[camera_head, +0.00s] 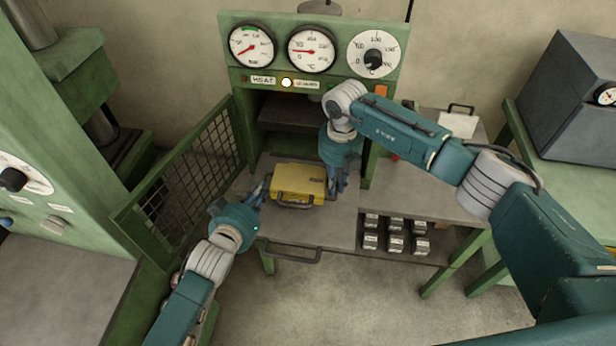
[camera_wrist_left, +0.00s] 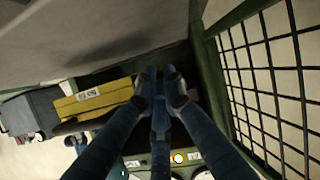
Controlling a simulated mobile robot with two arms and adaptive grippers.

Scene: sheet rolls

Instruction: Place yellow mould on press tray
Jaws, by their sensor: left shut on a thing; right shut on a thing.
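The yellow mould (camera_head: 298,180), a flat box with a dark handle at its front, is level over the middle of the grey press tray (camera_head: 300,230); I cannot tell whether it touches the tray. My left gripper (camera_head: 266,187) is shut on its left side. My right gripper (camera_head: 336,184) is shut on its right side, its grip partly hidden by the wrist. In the left wrist view the mould (camera_wrist_left: 97,99) lies to the left of the left gripper's closed fingers (camera_wrist_left: 160,88); the exact contact is dark there.
The press opening (camera_head: 290,112) is behind the mould, under a panel of dials (camera_head: 312,48). An open mesh guard (camera_head: 190,170) stands close on the left. Several small metal blocks (camera_head: 395,235) sit on a shelf at the right. The tray's front is bare.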

